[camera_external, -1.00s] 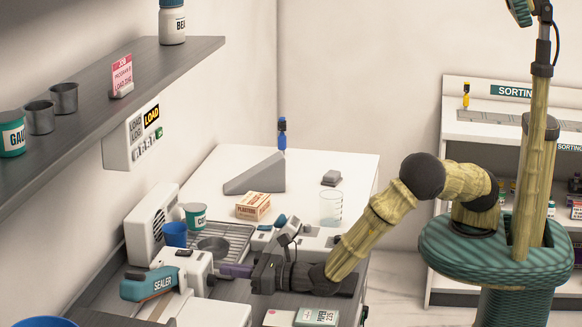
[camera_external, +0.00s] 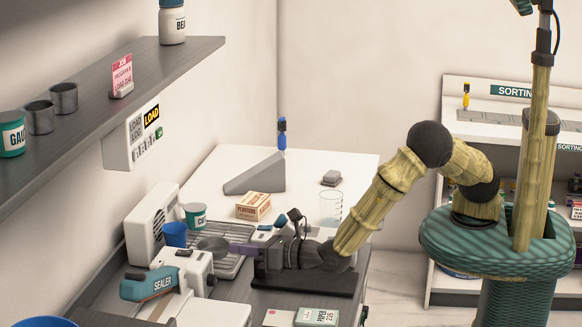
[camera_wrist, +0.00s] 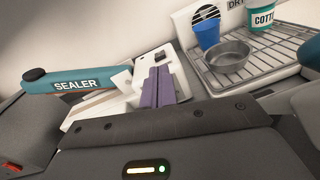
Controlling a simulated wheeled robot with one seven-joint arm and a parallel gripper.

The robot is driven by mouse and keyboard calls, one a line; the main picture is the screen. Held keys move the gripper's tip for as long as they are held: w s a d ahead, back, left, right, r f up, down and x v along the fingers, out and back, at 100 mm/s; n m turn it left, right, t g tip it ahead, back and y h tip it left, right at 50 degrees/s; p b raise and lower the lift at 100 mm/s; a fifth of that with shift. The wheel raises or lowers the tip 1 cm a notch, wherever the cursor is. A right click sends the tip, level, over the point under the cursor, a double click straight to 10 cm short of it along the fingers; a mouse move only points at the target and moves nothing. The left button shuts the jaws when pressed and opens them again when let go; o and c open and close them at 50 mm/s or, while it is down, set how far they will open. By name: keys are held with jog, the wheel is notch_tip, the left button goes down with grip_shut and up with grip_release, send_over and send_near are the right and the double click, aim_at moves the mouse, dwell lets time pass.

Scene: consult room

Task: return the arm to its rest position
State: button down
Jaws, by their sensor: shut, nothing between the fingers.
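My gripper (camera_external: 240,249) is low over the worktop, pointing left toward the wire rack and the sealer. Its purple fingers also show in the wrist view (camera_wrist: 158,86), shut together with nothing between them. My arm rises from the gripper to a raised elbow and back to my base at the right. The sealer (camera_external: 150,284) is a white device with a teal handle, just left of and nearer than the gripper; it also shows in the wrist view (camera_wrist: 75,85). I cannot tell whether the fingers touch anything.
A metal bowl (camera_external: 213,244) and wire rack (camera_external: 232,262) lie close by the fingers. A blue cup (camera_external: 174,234), cotton tub (camera_external: 195,216), plasters box (camera_external: 253,206) and clear beaker (camera_external: 330,208) stand around. A paper box (camera_external: 317,317) lies in front. Above the white table is free room.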

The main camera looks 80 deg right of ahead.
jog(key=w+d+r+m+g+h+p, duration=0.1)
jog(key=w+d+r+m+p, duration=0.2)
jog(key=r, duration=0.6)
jog(key=s+d+f+m+g+h, duration=0.15)
jog(key=d+m+g+h, duration=0.25)
jog(key=d+m, duration=0.65)
jog(key=s+d+f+m+g+b, duration=0.1)
jog(key=s+d+f+m+g, duration=0.2)
jog(key=d, duration=0.5)
jog(key=s+d+f+m+g, duration=0.1)
jog(key=s+d+m+g, duration=0.25)
jog(key=s+d, duration=0.35)
jog(key=s+d+m+g+y+b, duration=0.1)
jog(key=s+d+m+g+y, duration=0.2)
jog(key=s+m, duration=1)
jog(key=s+d+y, duration=0.2)
jog(key=d+y, duration=0.1)
jog(key=shift+s+f, duration=0.15)
jog(key=shift+s, duration=0.1)
jog(key=shift+d, duration=0.1)
